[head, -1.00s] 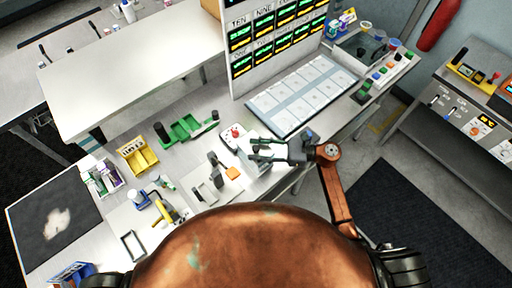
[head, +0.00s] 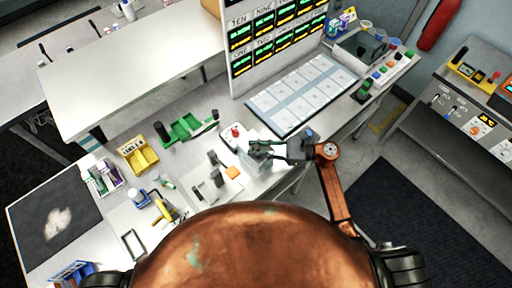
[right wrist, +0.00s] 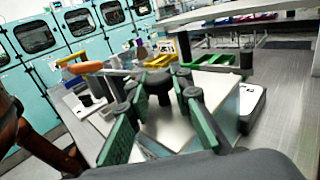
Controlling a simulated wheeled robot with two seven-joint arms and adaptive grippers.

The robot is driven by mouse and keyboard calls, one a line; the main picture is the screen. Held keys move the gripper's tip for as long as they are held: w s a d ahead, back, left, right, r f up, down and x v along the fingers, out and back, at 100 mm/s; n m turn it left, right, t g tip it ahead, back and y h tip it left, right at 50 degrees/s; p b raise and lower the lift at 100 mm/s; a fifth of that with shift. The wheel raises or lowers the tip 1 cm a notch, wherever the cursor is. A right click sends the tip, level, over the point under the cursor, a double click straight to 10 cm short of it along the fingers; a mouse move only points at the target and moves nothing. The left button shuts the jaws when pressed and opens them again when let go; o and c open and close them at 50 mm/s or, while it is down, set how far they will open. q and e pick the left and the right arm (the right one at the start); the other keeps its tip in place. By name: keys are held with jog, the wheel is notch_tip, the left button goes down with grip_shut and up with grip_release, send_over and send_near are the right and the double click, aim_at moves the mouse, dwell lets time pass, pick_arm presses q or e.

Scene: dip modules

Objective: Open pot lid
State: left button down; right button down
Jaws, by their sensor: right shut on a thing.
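A silver pot (head: 258,162) with a flat metal lid (right wrist: 172,128) stands on the bench; a dark round knob (right wrist: 159,84) stands up from the lid in the right wrist view. My right gripper (head: 254,148) reaches in from the right over the pot. In the right wrist view its green-padded fingers (right wrist: 157,92) stand either side of the knob and are shut on it. The fingers partly cover the pot in the head view. I cannot tell whether the lid is lifted. My left gripper is not in view.
A white device with a red knob (head: 235,132) stands beside the pot. Yellow (head: 139,158) and green (head: 187,129) holders stand to the left. A flat card panel (head: 300,95) lies behind.

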dwell(0.3)
jog(key=shift+b, duration=0.5)
jog(key=m+y+b, duration=0.1)
jog(key=b, duration=0.2)
jog(key=d+r+m+t+y+b, duration=0.1)
jog(key=m+b, duration=0.1)
jog(key=b, duration=0.1)
jog(key=shift+w+r+m+y, duration=0.15)
jog(key=shift+w+m+y, duration=0.15)
jog(key=shift+w+y, duration=0.1)
jog(key=shift+w+d+r+m+t+y+b, duration=0.2)
jog(key=shift+d+r+m+t+y+b, duration=0.3)
jog(key=shift+m+b, duration=0.4)
jog(key=shift+w+r+m+t+b, duration=0.15)
jog(key=shift+r+m+t+b, duration=0.1)
jog(key=shift+m+t+b, duration=0.3)
